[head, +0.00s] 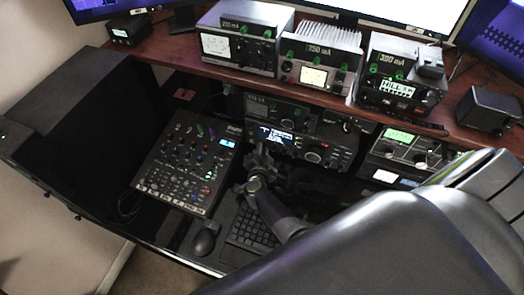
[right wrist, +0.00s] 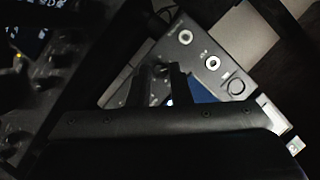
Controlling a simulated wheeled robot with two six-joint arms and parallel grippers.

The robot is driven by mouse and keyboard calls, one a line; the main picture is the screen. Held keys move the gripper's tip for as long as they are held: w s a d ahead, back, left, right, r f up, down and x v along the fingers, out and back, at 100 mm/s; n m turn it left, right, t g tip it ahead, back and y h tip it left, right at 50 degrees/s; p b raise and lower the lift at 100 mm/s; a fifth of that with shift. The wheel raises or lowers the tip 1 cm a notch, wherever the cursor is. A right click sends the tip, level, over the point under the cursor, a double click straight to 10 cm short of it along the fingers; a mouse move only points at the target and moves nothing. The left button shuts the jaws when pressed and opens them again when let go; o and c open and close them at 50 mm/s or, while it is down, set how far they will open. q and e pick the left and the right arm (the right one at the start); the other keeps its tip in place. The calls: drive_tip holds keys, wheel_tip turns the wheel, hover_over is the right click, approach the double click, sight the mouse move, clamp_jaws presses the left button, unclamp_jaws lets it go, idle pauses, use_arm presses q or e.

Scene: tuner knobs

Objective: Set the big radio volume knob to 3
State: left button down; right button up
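The wide radio (head: 335,152) with a lit blue-white display sits on the shelf below the desk's upper ledge. Its large round knob (head: 313,157) shows right of the display; I cannot read its setting or any knob label. My right gripper (head: 257,163) is in front of the radio's left part, above the keyboard. In the right wrist view its two fingers (right wrist: 161,78) stand apart with a gap between them, and I see nothing held. Beyond them is a light grey panel (right wrist: 200,55) with several round fittings and a blue patch. My left gripper is not in view.
A mixer (head: 190,160) lies left of the gripper, with a mouse (head: 205,242) and keyboard (head: 250,230) in front. More radios (head: 240,50) stand on the upper ledge. Another unit (head: 408,150) with a green display is at the right.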

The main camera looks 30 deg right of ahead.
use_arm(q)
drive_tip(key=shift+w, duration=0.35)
use_arm(e)
clamp_jaws()
drive_tip(key=shift+f+b, duration=0.15)
drive_tip(key=shift+b, duration=0.25)
drive_tip(key=shift+m+t+b, duration=0.35)
drive_tip(key=shift+m+t, duration=0.05)
drive_tip(key=shift+m, duration=0.3)
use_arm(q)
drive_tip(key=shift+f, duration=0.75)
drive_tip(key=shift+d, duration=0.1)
use_arm(e)
drive_tip(key=o, duration=0.5)
unclamp_jaws()
